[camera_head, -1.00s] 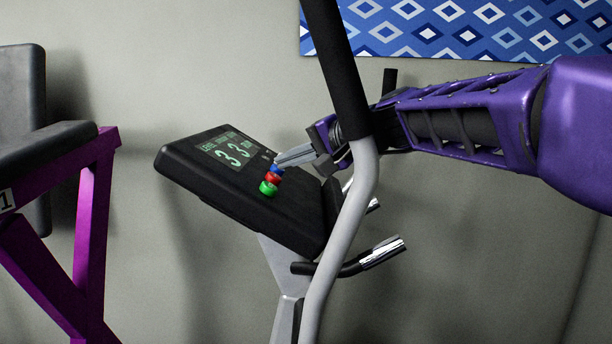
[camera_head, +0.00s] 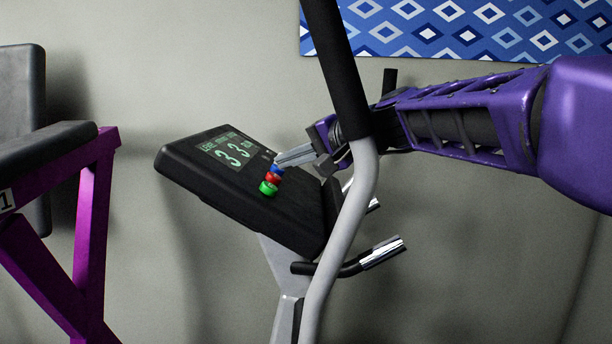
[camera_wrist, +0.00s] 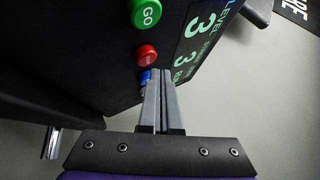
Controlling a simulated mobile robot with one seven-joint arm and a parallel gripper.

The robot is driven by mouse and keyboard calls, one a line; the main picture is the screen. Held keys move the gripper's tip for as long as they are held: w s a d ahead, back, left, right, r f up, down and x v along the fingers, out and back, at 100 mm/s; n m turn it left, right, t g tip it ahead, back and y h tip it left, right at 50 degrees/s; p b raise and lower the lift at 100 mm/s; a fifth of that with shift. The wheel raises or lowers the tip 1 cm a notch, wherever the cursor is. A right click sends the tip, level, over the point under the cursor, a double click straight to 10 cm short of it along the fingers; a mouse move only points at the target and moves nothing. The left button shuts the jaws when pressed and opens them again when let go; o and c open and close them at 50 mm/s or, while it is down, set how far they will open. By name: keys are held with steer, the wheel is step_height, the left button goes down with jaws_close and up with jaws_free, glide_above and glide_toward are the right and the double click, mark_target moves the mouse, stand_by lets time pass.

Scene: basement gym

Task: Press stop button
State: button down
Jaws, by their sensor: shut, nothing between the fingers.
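The exercise machine's black console (camera_head: 235,195) carries a row of three buttons: green (camera_head: 268,188), red (camera_head: 273,178) and blue (camera_head: 277,169). In the wrist view the green button (camera_wrist: 146,13) reads "GO". The red button (camera_wrist: 147,54) is in the middle; its lettering is too small to read surely. The blue button (camera_wrist: 145,76) is partly hidden behind my fingers. My gripper (camera_head: 279,160) is shut and empty. Its fingertips (camera_wrist: 160,72) are at the blue button, just beside the red one; whether they touch cannot be told.
The lit display (camera_head: 232,150) shows "3 3" beside the buttons. A grey upright handle with a black grip (camera_head: 366,165) stands in front of my wrist. A lower handlebar (camera_head: 382,252) sticks out right. A purple-framed bench (camera_head: 95,220) stands at left.

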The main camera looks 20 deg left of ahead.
steer(key=shift+a+f+b, duration=0.2)
steer(key=shift+f+b, duration=0.15)
steer(key=shift+b, duration=0.1)
steer(key=shift+s+a+f+b, duration=0.15)
steer(key=shift+a+f+b, duration=0.1)
steer(key=shift+f+b, duration=0.2)
stand_by(0.6)
steer(key=shift+r, duration=0.15)
steer(key=shift+d+r+p, duration=0.45)
steer(key=shift+r, duration=0.2)
steer(key=d+r+p, duration=0.1)
steer(key=r, duration=0.1)
steer(key=w+d+r+p, duration=0.1)
steer(key=r, duration=0.1)
steer(key=shift+d+r+p, duration=0.1)
steer(key=shift+d+p, duration=0.2)
stand_by(0.3)
stand_by(0.4)
